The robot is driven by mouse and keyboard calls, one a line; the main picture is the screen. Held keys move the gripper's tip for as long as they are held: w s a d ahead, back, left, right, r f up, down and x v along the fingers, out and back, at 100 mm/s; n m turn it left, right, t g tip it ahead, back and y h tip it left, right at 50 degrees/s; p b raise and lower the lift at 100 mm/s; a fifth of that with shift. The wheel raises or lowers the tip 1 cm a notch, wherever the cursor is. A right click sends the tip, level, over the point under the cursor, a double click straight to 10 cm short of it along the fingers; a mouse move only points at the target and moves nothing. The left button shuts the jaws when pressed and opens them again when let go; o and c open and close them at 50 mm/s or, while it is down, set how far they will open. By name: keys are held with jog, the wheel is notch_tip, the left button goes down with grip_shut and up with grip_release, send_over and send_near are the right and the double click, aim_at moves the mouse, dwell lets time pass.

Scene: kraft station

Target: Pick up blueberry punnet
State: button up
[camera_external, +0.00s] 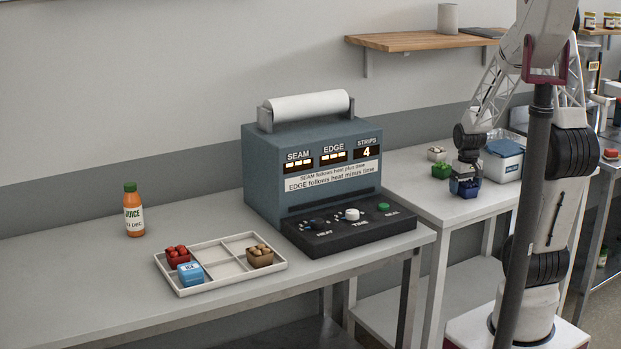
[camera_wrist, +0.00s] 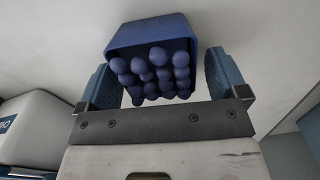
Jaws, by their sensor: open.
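The blueberry punnet (camera_wrist: 152,36) is a dark blue tub filled with round blue berries. In the wrist view it lies between the two fingers of my gripper (camera_wrist: 160,80), with a gap showing on each side. My gripper is open. In the external view the punnet (camera_external: 464,188) stands on the right-hand table, and my gripper (camera_external: 466,176) is directly over it and hides part of it.
A green punnet (camera_external: 441,171) and a pale punnet (camera_external: 436,153) stand left of and behind it. A white box with a blue lid (camera_external: 503,160) stands close on the right. The sealing machine (camera_external: 312,165) and a divided tray (camera_external: 220,282) are on the left table.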

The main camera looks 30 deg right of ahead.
aim_at(466, 182)
jog(key=shift+c, duration=0.3)
jog(key=c, duration=1)
jog(key=shift+o, duration=0.2)
jog(key=shift+r, duration=0.1)
jog(key=shift+r, duration=0.7)
notch_tip(466, 182, up, 2)
jog(key=shift+r, duration=0.1)
jog(key=s+a, duration=0.2)
jog(key=s, duration=0.5)
jog(key=s+a+r, duration=0.1)
jog(key=s+a, duration=0.2)
jog(key=s, duration=0.5)
jog(key=shift+a, duration=0.15)
jog(key=shift+r, duration=0.1)
